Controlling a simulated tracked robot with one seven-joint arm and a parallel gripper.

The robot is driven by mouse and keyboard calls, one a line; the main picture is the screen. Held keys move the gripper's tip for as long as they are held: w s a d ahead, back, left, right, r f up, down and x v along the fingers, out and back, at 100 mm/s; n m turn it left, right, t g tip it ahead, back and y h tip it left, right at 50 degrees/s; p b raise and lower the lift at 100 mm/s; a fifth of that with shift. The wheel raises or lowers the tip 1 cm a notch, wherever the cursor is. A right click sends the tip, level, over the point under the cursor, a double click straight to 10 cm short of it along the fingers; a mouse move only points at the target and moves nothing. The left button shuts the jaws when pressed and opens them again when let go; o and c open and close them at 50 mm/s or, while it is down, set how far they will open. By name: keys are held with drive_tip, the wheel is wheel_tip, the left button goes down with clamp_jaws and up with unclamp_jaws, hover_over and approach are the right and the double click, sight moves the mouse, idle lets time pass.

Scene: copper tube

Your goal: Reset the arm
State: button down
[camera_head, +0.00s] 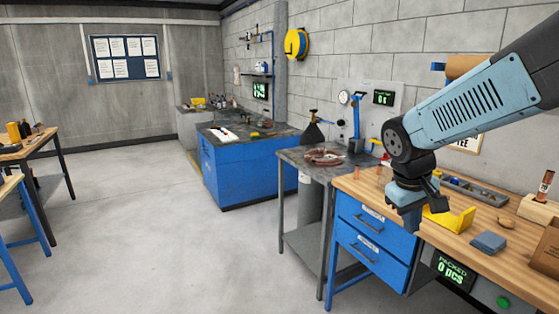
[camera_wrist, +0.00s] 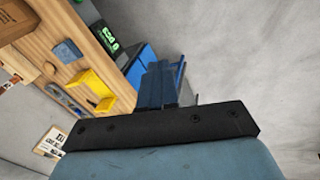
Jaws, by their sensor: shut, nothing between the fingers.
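My arm reaches in from the upper right in the head view, bent down at the elbow. My gripper (camera_head: 411,222) hangs in front of the wooden workbench (camera_head: 350,188), near its front left edge and above the blue drawers (camera_head: 366,232). Its blue fingers are together with nothing between them. In the wrist view my gripper (camera_wrist: 163,84) shows as blue fingers beyond a black bar, with the bench to the left and grey floor to the right.
On the bench are a yellow holder (camera_head: 449,220), a blue-grey block (camera_head: 488,242), a parts tray (camera_head: 475,190) and a wooden block (camera_head: 538,208) with a copper piece. A grey table with coiled copper tube (camera_head: 325,157) stands to the left. Open floor (camera_head: 140,230) lies further left.

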drive_tip(key=s+a+r+m+t+y, duration=0.2)
drive_tip(key=s+a+r+t+y, duration=0.1)
drive_tip(key=s+r, duration=0.4)
drive_tip(key=shift+s+a+r+m+t, duration=0.15)
drive_tip(key=shift+s+a+m+t, duration=0.25)
drive_tip(key=shift+s+a, duration=0.6)
